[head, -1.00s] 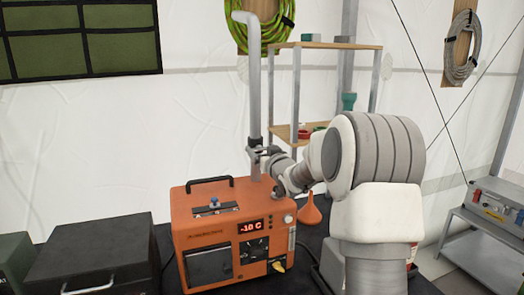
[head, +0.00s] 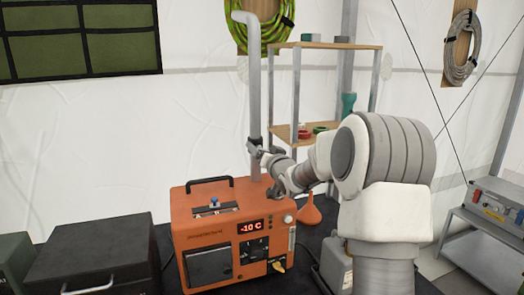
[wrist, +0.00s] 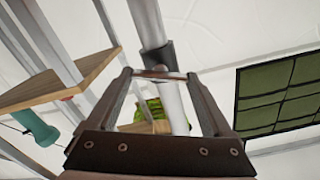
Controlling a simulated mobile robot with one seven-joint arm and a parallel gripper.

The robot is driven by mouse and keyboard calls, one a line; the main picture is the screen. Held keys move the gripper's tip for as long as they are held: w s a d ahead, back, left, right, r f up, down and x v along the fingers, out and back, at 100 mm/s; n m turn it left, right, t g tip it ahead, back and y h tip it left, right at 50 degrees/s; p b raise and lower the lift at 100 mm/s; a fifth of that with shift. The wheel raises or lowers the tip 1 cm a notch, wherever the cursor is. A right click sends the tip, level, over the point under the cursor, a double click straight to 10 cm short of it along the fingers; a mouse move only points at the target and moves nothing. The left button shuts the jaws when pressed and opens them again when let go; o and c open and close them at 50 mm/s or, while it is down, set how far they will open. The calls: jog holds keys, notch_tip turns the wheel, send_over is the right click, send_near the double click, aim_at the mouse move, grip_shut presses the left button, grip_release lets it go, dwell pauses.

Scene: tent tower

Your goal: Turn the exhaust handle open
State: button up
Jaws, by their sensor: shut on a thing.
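The orange heater (head: 205,235) stands on the dark table, with a display reading -10 C. A grey exhaust pipe (head: 253,90) rises behind it and bends at the top. A dark collar (wrist: 158,55) sits around the pipe, and the small exhaust handle (wrist: 158,73) shows at it between my fingertips. My gripper (head: 258,151) is at the collar, in front of the pipe. In the wrist view my gripper (wrist: 157,75) is shut on the handle, its fingers on either side. The handle is too small in the head view to read its angle.
A shelf (head: 330,46) with small items stands behind the pipe. An orange funnel (head: 310,212) and a whitish container (head: 336,268) are right of the heater. A black case (head: 90,255) stands to its left. A side table (head: 468,222) stands at right.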

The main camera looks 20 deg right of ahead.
jog(key=m, duration=0.3)
jog(key=shift+d+m+p, duration=0.1)
jog(key=shift+m+p, duration=0.2)
jog(key=shift+m, duration=0.1)
jog(key=m, duration=0.3)
jog(key=shift+m+p, duration=0.3)
jog(key=shift+p, duration=0.05)
jog(key=m+p, duration=0.1)
jog(key=m, duration=0.5)
jog(key=shift+f, duration=0.15)
jog(key=shift+m, duration=0.3)
jog(key=o, duration=1.1)
jog(key=shift+o, duration=0.2)
